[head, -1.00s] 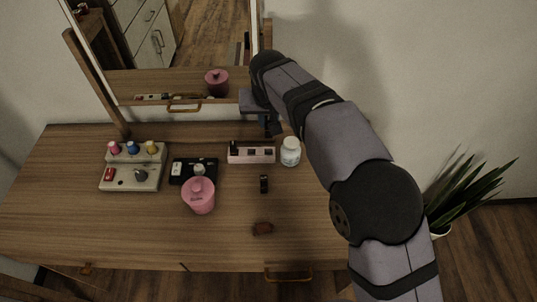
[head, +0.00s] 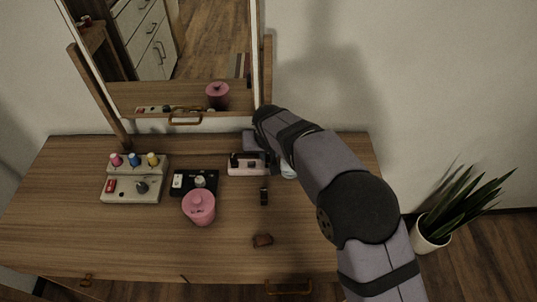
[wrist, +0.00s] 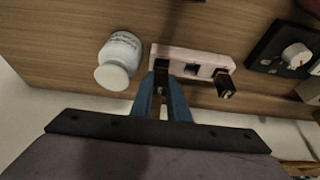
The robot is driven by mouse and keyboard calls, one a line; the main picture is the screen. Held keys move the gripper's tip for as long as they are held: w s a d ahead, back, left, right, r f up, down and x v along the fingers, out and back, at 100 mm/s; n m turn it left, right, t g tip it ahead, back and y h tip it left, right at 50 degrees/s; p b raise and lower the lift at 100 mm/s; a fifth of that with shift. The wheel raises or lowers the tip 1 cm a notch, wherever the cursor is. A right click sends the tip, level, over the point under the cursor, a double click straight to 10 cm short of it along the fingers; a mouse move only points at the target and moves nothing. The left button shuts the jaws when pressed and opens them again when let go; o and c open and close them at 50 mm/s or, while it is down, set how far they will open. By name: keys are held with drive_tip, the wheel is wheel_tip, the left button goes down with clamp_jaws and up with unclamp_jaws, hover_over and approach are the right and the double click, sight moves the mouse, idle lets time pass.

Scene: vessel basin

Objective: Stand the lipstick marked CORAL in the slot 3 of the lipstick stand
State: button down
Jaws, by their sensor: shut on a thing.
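The pink lipstick stand (head: 240,172) is at the back of the dressing table. It also shows in the wrist view (wrist: 206,58). My gripper (wrist: 165,88) has its blue fingers shut on a dark lipstick (wrist: 161,72) at the stand's left-end slot in the wrist view, which is the right end in the head view. I cannot tell how deep the lipstick sits, and no marking is readable. The middle slot (wrist: 192,70) looks empty. Another dark lipstick (wrist: 225,87) stands in the opposite end slot. In the head view my arm hides the gripper tips.
The front right tabletop is clear.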

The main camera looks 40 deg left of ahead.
drive_tip(key=shift+f, duration=0.4)
drive_tip(key=shift+f, duration=0.1)
drive_tip(key=shift+f, duration=0.15)
drive_tip(key=c, duration=1.7)
unclamp_jaws()
drive_tip(key=shift+r, duration=0.35)
drive_tip(key=b+v, duration=0.1)
drive_tip(key=v, duration=1)
drive_tip(key=shift+s+d+r+b, duration=0.1)
drive_tip(key=shift+d+r+b, duration=0.05)
drive_tip(key=shift+r+b, duration=0.2)
